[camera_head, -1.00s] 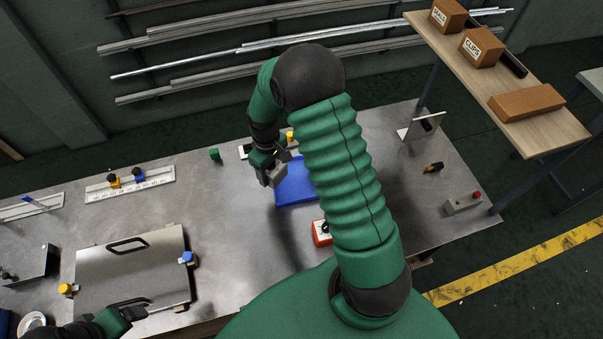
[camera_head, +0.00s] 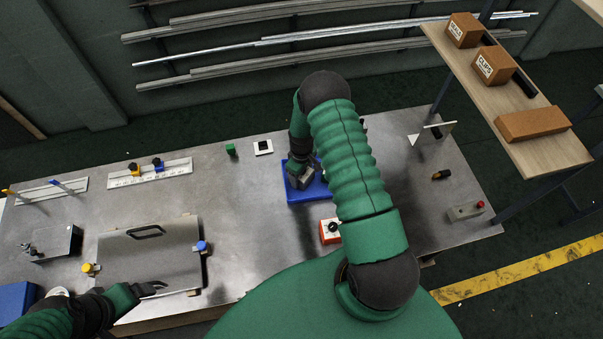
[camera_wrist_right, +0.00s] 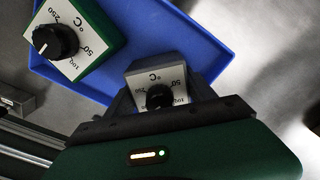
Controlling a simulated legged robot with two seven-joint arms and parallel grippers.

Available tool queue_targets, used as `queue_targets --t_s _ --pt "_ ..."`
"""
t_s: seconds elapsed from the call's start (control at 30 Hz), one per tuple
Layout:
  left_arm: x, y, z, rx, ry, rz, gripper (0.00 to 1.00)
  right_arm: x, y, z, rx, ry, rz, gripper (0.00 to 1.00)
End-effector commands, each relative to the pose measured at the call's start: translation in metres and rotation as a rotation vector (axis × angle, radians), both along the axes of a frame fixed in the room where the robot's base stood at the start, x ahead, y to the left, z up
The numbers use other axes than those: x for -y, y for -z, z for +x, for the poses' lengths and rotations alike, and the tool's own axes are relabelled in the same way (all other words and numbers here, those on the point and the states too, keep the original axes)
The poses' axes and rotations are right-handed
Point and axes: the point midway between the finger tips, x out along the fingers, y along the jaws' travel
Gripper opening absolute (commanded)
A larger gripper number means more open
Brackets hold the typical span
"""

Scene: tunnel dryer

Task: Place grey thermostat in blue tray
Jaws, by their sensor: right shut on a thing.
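The grey thermostat (camera_wrist_right: 158,85), with a white dial face and black knob, is between the jaws of my right gripper (camera_wrist_right: 160,100), which is shut on it. In the head view my right gripper (camera_head: 299,180) is over the blue tray (camera_head: 303,196), and my arm covers part of the tray. The tray (camera_wrist_right: 205,52) also shows under the thermostat in the wrist view; I cannot tell whether they touch. A green thermostat (camera_wrist_right: 75,40) overlaps the tray's left part there. My left gripper (camera_head: 152,289) is open and empty at the lower left, by the metal panel.
A red-orange thermostat (camera_head: 329,231) stands in front of the tray. A panel with a handle (camera_head: 150,258) is at left. The bench middle is clear.

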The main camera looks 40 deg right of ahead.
Motion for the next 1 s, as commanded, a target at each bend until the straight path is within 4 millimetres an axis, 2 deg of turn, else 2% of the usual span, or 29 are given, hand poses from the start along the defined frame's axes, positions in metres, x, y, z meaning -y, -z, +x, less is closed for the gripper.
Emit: queue_targets --t_s 0.03,0.07,0.2,0.57,0.67,0.9,1.0 --pt "0.000 0.000 0.000 0.000 0.000 0.000 0.89 0.000 0.000 0.000 0.000 0.000 0.000 0.15" --pt "0.000 0.000 0.000 0.000 0.000 0.000 0.89 0.000 0.000 0.000 -0.001 0.000 0.000 0.67" --pt "0.000 0.000 0.000 0.000 0.000 0.000 0.89 0.000 0.000 0.000 -0.001 0.000 0.000 0.85" --pt "0.000 0.002 0.000 0.000 0.000 0.000 0.89 0.000 -0.005 0.001 0.000 0.000 -0.001 0.85" --pt "0.000 0.007 0.000 0.000 0.000 0.000 0.89 0.001 -0.021 0.002 0.003 0.000 -0.001 0.85" --pt "0.000 0.021 0.000 0.000 0.000 0.000 0.89 0.001 -0.082 0.001 0.005 -0.001 -0.002 0.85" --pt "0.000 0.025 0.000 0.000 0.000 0.000 0.89 0.000 -0.103 0.001 0.002 -0.001 -0.002 0.85"
